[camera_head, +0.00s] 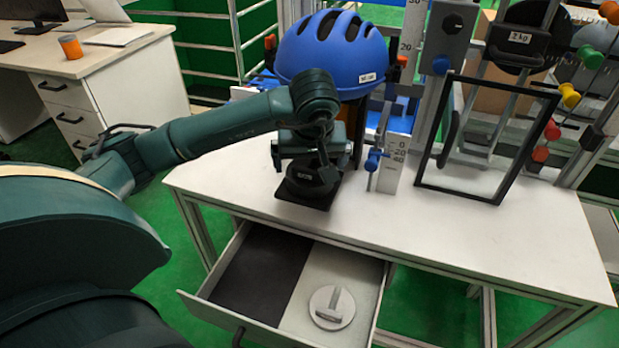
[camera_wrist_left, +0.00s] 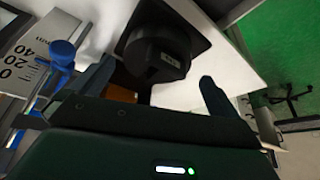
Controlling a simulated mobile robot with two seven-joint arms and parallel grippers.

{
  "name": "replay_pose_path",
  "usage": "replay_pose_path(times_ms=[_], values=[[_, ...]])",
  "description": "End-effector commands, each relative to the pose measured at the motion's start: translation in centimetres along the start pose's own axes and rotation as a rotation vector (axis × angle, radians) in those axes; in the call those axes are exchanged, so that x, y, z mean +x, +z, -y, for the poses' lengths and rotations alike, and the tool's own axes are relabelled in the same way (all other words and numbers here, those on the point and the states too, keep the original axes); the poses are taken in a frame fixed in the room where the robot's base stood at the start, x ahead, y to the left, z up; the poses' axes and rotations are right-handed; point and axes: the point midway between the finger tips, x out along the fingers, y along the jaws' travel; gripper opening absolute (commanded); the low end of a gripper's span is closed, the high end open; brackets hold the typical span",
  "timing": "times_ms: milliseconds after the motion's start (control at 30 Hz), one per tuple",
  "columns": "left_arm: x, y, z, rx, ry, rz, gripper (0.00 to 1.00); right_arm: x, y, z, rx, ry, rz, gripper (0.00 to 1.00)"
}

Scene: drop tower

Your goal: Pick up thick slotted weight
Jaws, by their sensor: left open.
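A thick black weight (camera_head: 310,180) with a small pale label on its side stands on a black square pad (camera_head: 306,198) at the table's front left. It also shows in the left wrist view (camera_wrist_left: 157,56), beyond the fingers. My left gripper (camera_head: 303,163) is just above it, pointing down, and partly hides its top. In the left wrist view the fingers (camera_wrist_left: 155,82) are wide apart with nothing between them. I cannot tell whether they touch the weight. A flat silver disc (camera_head: 332,307) with a slot or bar across it lies in the open drawer. My right gripper is out of view.
A blue helmet (camera_head: 330,48) sits behind the gripper. A scale post with a blue knob (camera_head: 374,160) stands close right of the weight. A black frame (camera_head: 488,138) stands further right. The drawer (camera_head: 225,318) juts out in front; the table's front right is clear.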

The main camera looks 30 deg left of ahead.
Motion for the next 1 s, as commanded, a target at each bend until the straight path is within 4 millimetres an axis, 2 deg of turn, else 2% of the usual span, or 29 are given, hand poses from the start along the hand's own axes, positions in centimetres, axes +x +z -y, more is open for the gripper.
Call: replay_pose_path(times_ms=[167,400,500,733,1000], values=[[1.4,0.1,-0.1,-0.001,-0.001,0.003,1.00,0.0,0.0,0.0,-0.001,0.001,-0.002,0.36],[4.9,0.2,-0.2,-0.001,0.000,0.003,1.00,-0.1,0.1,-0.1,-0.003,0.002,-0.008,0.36],[5.5,0.1,-0.2,-0.001,0.001,0.001,1.00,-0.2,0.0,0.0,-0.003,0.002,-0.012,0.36],[5.6,0.1,-0.2,0.000,0.002,0.000,1.00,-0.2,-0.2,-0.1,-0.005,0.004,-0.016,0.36],[5.6,0.1,-0.2,0.000,0.002,0.000,0.78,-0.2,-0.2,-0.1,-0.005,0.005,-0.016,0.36]])
